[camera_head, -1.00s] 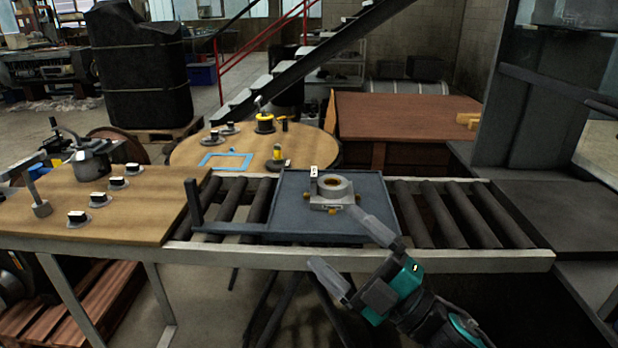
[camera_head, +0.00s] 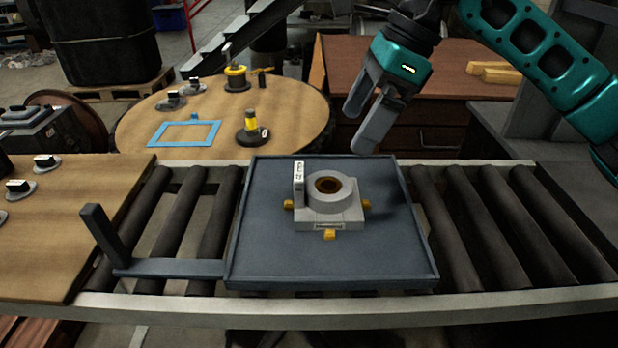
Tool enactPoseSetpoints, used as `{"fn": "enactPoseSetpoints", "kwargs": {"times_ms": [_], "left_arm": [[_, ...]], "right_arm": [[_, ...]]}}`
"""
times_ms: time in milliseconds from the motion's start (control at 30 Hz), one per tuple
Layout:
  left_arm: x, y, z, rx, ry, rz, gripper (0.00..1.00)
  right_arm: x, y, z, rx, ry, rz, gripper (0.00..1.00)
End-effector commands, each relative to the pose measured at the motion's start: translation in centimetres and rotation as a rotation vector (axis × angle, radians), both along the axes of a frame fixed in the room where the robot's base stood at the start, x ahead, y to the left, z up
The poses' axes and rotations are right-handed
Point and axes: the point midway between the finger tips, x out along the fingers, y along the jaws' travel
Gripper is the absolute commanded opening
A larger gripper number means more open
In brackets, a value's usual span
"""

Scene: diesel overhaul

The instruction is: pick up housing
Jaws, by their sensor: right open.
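The housing (camera_head: 333,214) is a light grey block with a round ring on top, a dark bore and small yellow fittings at its sides. A small white tag stands upright at its left. It sits on the dark blue-grey tray (camera_head: 270,262), near the tray's middle. My right gripper (camera_head: 358,134) is open and empty, above and behind the housing to its right, with its fingers pointing down. It is apart from the housing. My left gripper is not in view.
The tray rests on a roller conveyor (camera_head: 545,225) with bare rollers on both sides. A grey bracket (camera_head: 103,240) juts out at the tray's left. A wooden table (camera_head: 75,235) stands left, a round table (camera_head: 290,115) behind, and a brown bench (camera_head: 340,60) at the back.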

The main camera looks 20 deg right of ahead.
Motion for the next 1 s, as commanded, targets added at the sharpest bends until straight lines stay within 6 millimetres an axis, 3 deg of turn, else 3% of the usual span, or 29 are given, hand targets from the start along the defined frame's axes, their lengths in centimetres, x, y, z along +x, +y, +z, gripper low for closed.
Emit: {"fn": "enactPoseSetpoints", "kwargs": {"times_ms": [133,400,767,1000], "left_arm": [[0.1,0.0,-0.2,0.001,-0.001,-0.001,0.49],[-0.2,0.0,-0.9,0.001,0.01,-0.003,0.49],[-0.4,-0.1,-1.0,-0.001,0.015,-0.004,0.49],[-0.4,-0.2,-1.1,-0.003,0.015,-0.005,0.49]], "right_arm": [[0.2,-0.3,-1.0,-0.031,-0.007,-0.005,1.0],[0.7,1.7,-5.5,-0.026,-0.006,-0.004,1.0],[1.0,2.8,-8.0,-0.023,-0.005,-0.004,1.0],[1.5,4.1,-11.2,-0.024,-0.007,-0.003,1.0]]}}
